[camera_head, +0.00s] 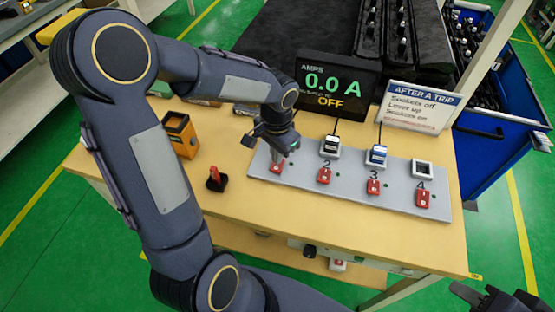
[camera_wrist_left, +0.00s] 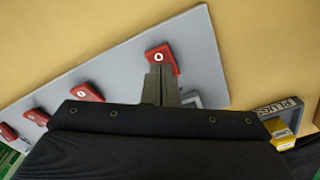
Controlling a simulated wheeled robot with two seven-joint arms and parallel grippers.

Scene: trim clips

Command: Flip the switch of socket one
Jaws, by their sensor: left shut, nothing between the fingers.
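A grey socket strip (camera_head: 345,200) lies on the wooden table with a row of red switches. The red switch of socket one (camera_head: 277,168) is at its left end; it also shows in the wrist view (camera_wrist_left: 164,53). My left gripper (camera_head: 275,157) is shut and empty, pointing down, with its fingertips over or at this switch. In the wrist view the fingertips (camera_wrist_left: 159,68) overlap the switch's near part; I cannot tell whether they touch. The socket-one number and socket are hidden by the gripper. My right gripper (camera_head: 500,298) is partly in view at the bottom right corner.
Red switches two (camera_head: 324,175), three (camera_head: 373,187) and four (camera_head: 423,199) sit to the right. A red lever (camera_head: 215,178) on a black base and an orange box (camera_head: 181,135) stand left. A display (camera_head: 335,85) reads 0.0 A, OFF. A sign (camera_head: 417,107) stands behind.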

